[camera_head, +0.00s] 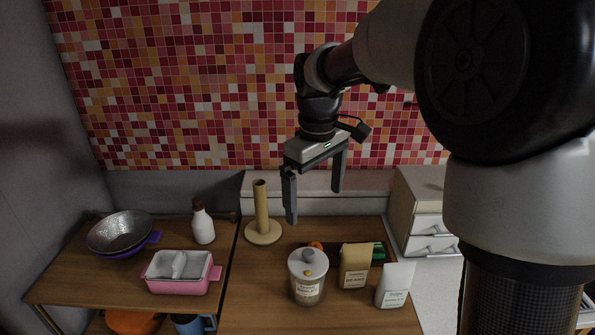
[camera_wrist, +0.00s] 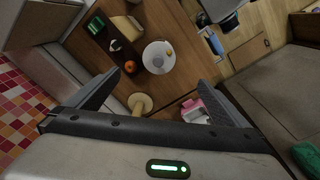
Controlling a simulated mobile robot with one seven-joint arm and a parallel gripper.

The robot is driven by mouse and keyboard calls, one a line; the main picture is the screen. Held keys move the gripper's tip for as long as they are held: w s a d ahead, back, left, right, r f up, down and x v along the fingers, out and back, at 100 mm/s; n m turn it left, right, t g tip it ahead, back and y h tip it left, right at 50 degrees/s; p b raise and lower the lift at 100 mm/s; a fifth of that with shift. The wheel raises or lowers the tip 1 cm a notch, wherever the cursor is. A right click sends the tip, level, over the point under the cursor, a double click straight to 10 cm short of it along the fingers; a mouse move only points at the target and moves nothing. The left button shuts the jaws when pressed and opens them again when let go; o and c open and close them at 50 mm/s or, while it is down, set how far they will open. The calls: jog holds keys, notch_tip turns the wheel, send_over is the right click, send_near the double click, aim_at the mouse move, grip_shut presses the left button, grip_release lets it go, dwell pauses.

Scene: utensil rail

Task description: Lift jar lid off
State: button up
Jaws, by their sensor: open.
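The jar (camera_head: 307,289) is clear with a label and stands upright on the wooden counter in the head view. Its pale round lid (camera_head: 308,262) with a grey knob sits on top; a small yellow spot shows on it. The lid also shows from above in the wrist view (camera_wrist: 157,58). My gripper (camera_head: 314,203) is open and empty, fingers pointing down, well above the counter and apart from the jar. In the wrist view, the lid lies beyond the two fingers (camera_wrist: 172,86).
A tan bag (camera_head: 355,265) and a white bag (camera_head: 395,286) stand close right of the jar. A wooden roll holder (camera_head: 263,220) stands behind left. A pink dish (camera_head: 180,287), a white bottle (camera_head: 203,225) and a metal pan (camera_head: 122,232) are further left. Drawers (camera_head: 432,234) stand at right.

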jog(key=w+a+f+n, duration=0.1)
jog(key=w+a+f, duration=0.1)
jog(key=w+f, duration=0.2)
send_over(308, 252)
jog(key=shift+g, duration=0.4)
jog(key=f, duration=1.1)
jog(key=shift+w+a+f, duration=0.2)
jog(key=shift+w+a, duration=0.05)
jog(key=shift+a, duration=0.05)
jog(key=shift+s+d+f+p, duration=0.15)
jog(key=shift+f+p, duration=0.15)
jog(key=shift+f, duration=1.15)
jog(key=shift+d+f+p, duration=0.1)
jog(key=shift+f+p, duration=0.15)
jog(key=shift+f, duration=1.2)
jog(key=c, duration=1)
notch_tip(308, 252, up, 10)
jog(key=shift+r, duration=0.1)
